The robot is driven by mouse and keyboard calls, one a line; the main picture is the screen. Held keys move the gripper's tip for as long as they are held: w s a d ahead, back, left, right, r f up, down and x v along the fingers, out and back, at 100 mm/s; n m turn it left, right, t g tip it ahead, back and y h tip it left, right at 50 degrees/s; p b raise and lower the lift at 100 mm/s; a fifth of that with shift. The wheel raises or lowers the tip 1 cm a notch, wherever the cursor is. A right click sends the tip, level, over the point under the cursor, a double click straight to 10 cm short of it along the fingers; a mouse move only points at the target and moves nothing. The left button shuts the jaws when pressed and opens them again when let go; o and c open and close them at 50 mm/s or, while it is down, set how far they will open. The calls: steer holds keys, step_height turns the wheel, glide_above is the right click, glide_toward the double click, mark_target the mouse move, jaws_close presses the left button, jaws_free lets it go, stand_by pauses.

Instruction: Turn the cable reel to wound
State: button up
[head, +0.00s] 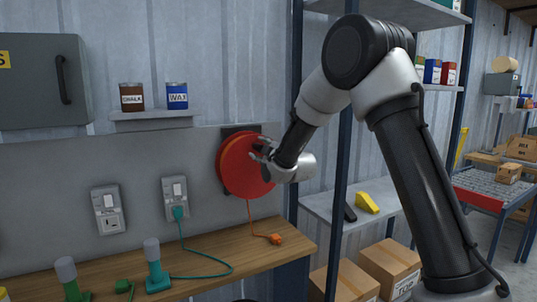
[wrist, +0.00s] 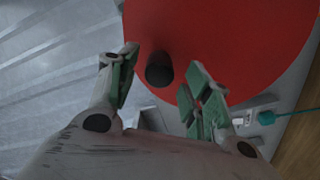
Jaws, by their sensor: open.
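The cable reel (head: 243,168) is a red disc on a dark mount on the grey wall panel. An orange cable hangs from it to an orange plug (head: 275,239) on the bench. In the wrist view the red reel face (wrist: 235,40) fills the upper middle, with a dark round knob (wrist: 159,70) standing out from it. My gripper (head: 264,158) is at the right part of the reel's face. In the wrist view my gripper (wrist: 160,85) is open, with one finger on each side of the knob. I cannot tell whether a finger touches it.
Below the reel is a wooden bench (head: 215,262) with green-bodied tools and a teal cable plugged into a wall socket (head: 175,198). A shelf (head: 155,116) with two cans is at upper left. A blue rack post (head: 341,200) stands right of my gripper.

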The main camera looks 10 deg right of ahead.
steer(key=v, duration=0.9)
steer(key=shift+s, duration=0.3)
steer(key=shift+d, duration=0.1)
steer(key=s+d+f+m+g+h, duration=0.1)
steer(key=s+f+m+g+h, duration=0.25)
steer(key=f, duration=0.75)
steer(key=s+d+f+m+g, duration=0.4)
steer(key=s+d+g, duration=0.15)
steer(key=s, duration=0.35)
steer(key=s+d+r+m+g, duration=0.1)
steer(key=s+d+r, duration=0.3)
steer(key=s, duration=0.5)
steer(key=s+d+r+m+g+h, duration=0.1)
steer(key=s+d+r+m, duration=0.3)
steer(key=s, duration=0.6)
steer(key=s+d+r+m+g+h, duration=0.1)
steer(key=s+d+r, duration=0.3)
steer(key=s, duration=0.6)
steer(key=shift+s+d+m+g, duration=0.25)
steer(key=shift+d+m+g, duration=0.2)
steer(key=shift+m, duration=0.2)
